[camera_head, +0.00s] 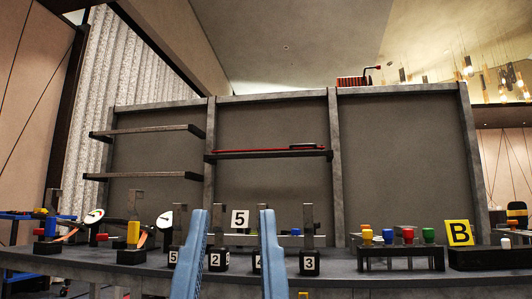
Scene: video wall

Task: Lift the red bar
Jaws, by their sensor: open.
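A long thin red bar (255,151) lies flat on the dark shelf (262,156) in the wall's middle panel. A dark piece (303,146) lies at its right end; I cannot tell if it is part of the bar. My gripper (233,214) shows as two upright blue fingers at the bottom centre of the head view. They are spread apart, with nothing seen held between them. The fingertips show below the shelf in the picture and are apart from the bar.
A grey bench (340,275) crosses the front, carrying numbered black blocks (310,263), a white "5" card (240,219), dial gauges (94,215), a rack of coloured knobs (400,249) and a yellow "B" sign (459,233). Two shelves (150,131) are at left. The right panel is bare.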

